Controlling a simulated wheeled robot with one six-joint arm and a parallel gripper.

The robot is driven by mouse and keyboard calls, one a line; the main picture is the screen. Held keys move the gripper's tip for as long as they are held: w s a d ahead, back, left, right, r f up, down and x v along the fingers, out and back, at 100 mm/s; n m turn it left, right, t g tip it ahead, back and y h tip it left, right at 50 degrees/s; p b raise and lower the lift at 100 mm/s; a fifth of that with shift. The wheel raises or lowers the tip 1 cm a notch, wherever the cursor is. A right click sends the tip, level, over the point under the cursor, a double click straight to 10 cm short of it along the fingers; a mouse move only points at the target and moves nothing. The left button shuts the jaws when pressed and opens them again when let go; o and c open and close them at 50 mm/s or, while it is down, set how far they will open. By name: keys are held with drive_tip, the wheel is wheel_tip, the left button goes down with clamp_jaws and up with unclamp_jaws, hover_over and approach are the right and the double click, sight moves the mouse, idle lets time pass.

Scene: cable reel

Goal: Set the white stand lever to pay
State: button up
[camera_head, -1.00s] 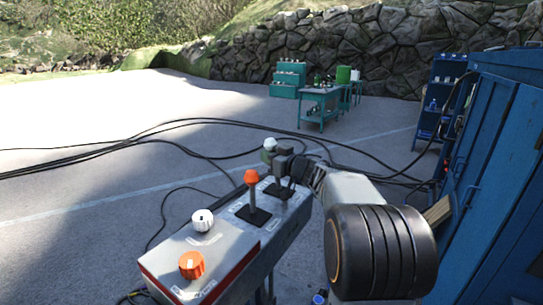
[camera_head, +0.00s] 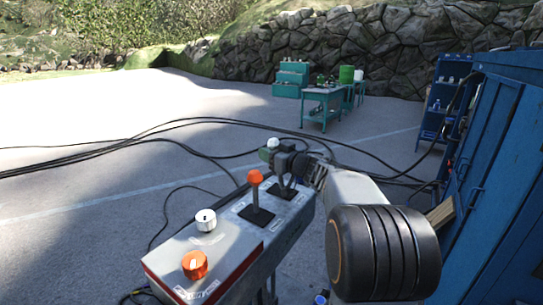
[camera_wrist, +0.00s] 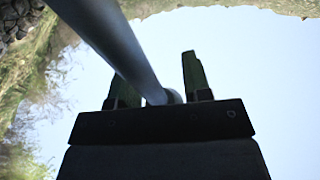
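The white stand lever's round white knob (camera_head: 272,142) shows at the far end of the control stand (camera_head: 225,240), in the head view. My gripper (camera_head: 279,160) is beside and just below the knob, covering part of the lever. In the wrist view, a grey rod (camera_wrist: 125,50) slants from the upper left down to the base of the gap between my gripper's dark fingers (camera_wrist: 158,85). The fingers stand apart around the rod; I cannot tell whether both press on it. The lever's markings are too small to read.
An orange-knobbed lever (camera_head: 256,178) stands close in front of my gripper. A white knob (camera_head: 206,219) and an orange knob (camera_head: 195,264) sit on the stand's near end. A blue cabinet (camera_head: 500,170) is at the right. Black cables cross the ground behind.

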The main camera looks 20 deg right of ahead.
drive_tip(key=o, duration=0.4)
drive_tip(key=shift+s+r, duration=0.1)
drive_tip(key=shift+s, duration=0.05)
drive_tip(key=shift+d, duration=0.1)
drive_tip(key=shift+s+d+f, duration=0.1)
drive_tip(key=shift+s+f, duration=0.1)
drive_tip(key=shift+s, duration=0.1)
drive_tip(key=b+v, duration=0.3)
drive_tip(key=v, duration=1)
drive_tip(key=shift+s, duration=0.1)
drive_tip(key=shift+c, duration=0.4)
